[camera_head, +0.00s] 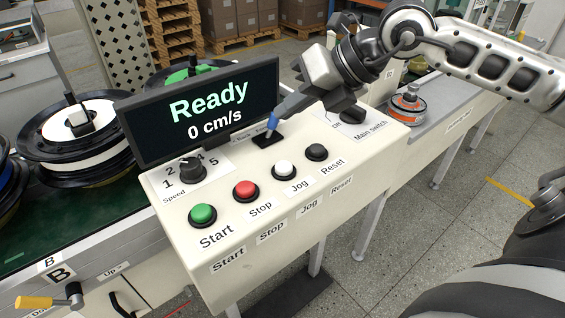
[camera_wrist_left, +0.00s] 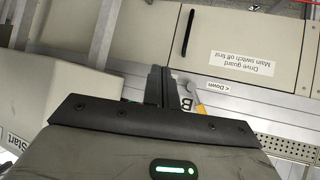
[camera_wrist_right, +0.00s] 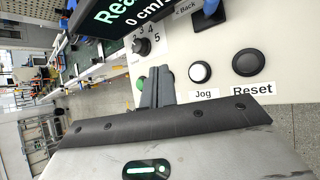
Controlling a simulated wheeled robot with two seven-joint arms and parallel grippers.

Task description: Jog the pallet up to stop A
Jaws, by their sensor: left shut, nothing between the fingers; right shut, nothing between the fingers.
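The control box (camera_head: 290,190) carries green Start (camera_head: 202,214), red Stop (camera_head: 245,190), white Jog (camera_head: 284,170) and black Reset (camera_head: 316,152) buttons. Its screen (camera_head: 207,112) reads Ready, 0 cm/s. The Jog button (camera_wrist_right: 200,72) shows in the right wrist view beside my right gripper (camera_wrist_right: 155,88), which is shut and empty. In the head view my right gripper (camera_head: 338,100) hangs over the back of the box, near the blue-handled lever (camera_head: 276,120). My left gripper (camera_wrist_left: 165,85) is shut and empty, by the box and the stop B handle.
The green belt (camera_head: 85,220) runs behind the box. Stop B's yellow handle (camera_head: 35,302) sticks out at its front edge. The speed knob (camera_head: 190,168) and main switch (camera_head: 353,114) stand up from the box. An orange-rimmed part (camera_head: 407,106) sits on the grey surface at right.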

